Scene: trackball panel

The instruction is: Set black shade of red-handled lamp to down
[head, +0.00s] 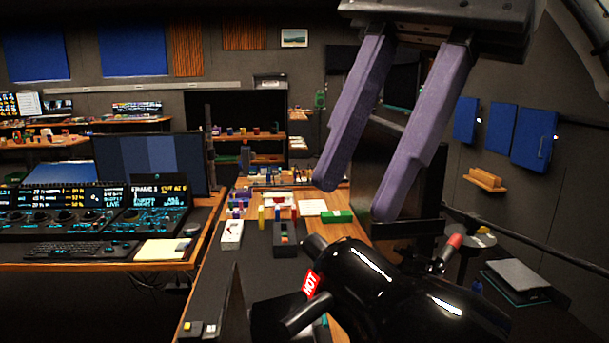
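The glossy black shade (385,285) of the lamp fills the lower right of the head view, close to me. A red tag reading HOT (311,284) sits at its left side. A small handle with a red end (453,242) sticks up behind the shade's right part. My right gripper (357,200) comes down from the top with two long purple fingers. They are spread apart with nothing between them. The fingertips appear above the shade, and I see no contact. The shade's lower part is cut off by the frame. My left gripper is not in view.
A dark bench (215,290) with small boxes and a green block (337,217) runs behind the lamp. A control desk with a monitor (150,165) and keyboard (66,250) stands at left. A grey box (515,275) lies at right.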

